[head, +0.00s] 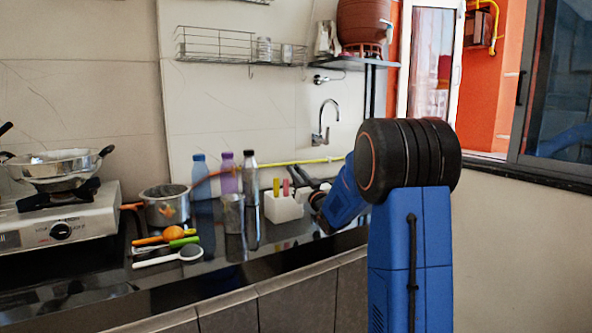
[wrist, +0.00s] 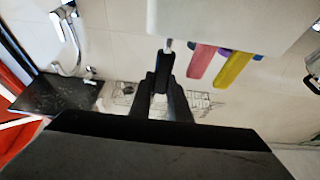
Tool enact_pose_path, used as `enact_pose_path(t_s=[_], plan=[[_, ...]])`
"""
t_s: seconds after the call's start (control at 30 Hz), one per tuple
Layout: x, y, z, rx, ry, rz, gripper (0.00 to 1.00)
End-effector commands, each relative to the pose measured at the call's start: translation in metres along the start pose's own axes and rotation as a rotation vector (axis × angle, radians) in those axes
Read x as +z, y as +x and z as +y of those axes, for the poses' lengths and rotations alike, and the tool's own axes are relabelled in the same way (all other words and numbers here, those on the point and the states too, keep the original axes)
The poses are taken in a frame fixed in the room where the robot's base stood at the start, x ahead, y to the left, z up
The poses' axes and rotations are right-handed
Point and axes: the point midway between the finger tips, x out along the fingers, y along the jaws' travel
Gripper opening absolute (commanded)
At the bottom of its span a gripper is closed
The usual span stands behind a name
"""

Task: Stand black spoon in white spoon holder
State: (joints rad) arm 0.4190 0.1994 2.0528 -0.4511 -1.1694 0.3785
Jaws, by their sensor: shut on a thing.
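The white spoon holder (head: 283,209) stands on the dark counter, with a yellow handle (head: 276,187) and a pink handle (head: 286,187) sticking up from it. In the wrist view, which looks upside down, the holder (wrist: 225,22) fills the top, with the pink handle (wrist: 201,62) and yellow handle (wrist: 234,69). My gripper (wrist: 163,88) is shut on the black handle of the black spoon (wrist: 164,68). Its thin metal neck meets the holder's rim beside the pink handle. The spoon's bowl is hidden; I cannot tell whether it is inside or behind the holder.
A steel tumbler (head: 233,214) and several bottles (head: 228,177) stand left of the holder. A pot (head: 165,206) and loose utensils (head: 170,244) lie further left, by the stove (head: 60,218). A tap (head: 325,125) is on the wall behind.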

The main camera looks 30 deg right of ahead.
Motion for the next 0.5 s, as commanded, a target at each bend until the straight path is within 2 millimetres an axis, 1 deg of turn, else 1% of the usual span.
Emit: enact_pose_path(t_s=[0.27,0.3,0.37,0.4,0.5], plan=[[0.0006,-0.0002,0.0000,0.000,0.000,0.000,0.00],[0.0007,-0.0002,0.0001,0.000,0.000,0.000,0.19],[0.0007,-0.0002,0.0001,0.000,0.000,0.000,0.33],[0.0007,-0.0002,0.0001,0.000,0.000,0.000,0.38],[0.0007,-0.0002,0.0000,0.000,0.000,0.000,0.38]])
